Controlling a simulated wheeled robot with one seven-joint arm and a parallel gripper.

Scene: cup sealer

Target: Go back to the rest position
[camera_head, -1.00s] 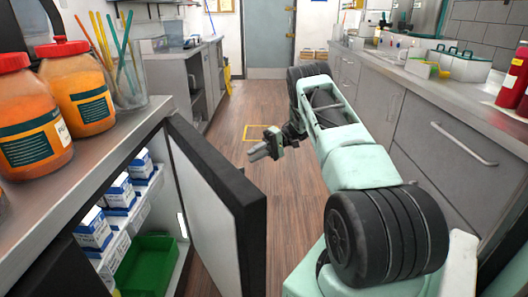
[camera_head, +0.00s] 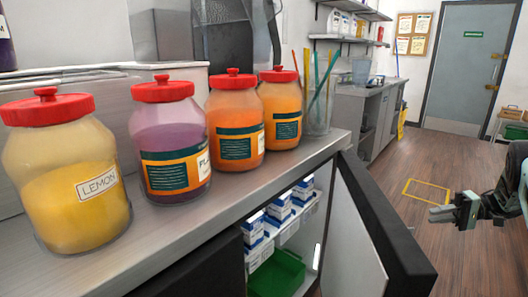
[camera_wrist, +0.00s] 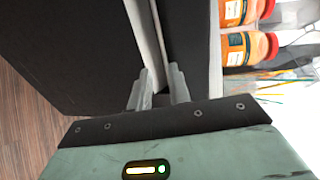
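My gripper (camera_head: 440,213) is at the right edge of the head view, above the wooden floor and to the right of the open cabinet door (camera_head: 390,225). In the wrist view, its two grey fingers (camera_wrist: 160,85) stand apart with a gap between them, and nothing is held. The dark cabinet door (camera_wrist: 75,50) shows beyond the fingers, with its pale edge lined up behind the gap. The gripper looks clear of the door in the head view.
Jars with red lids, including a lemon jar (camera_head: 75,190), and a glass of straws (camera_head: 318,110) stand on the left counter. The open cabinet holds small boxes and a green bin (camera_head: 275,275).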

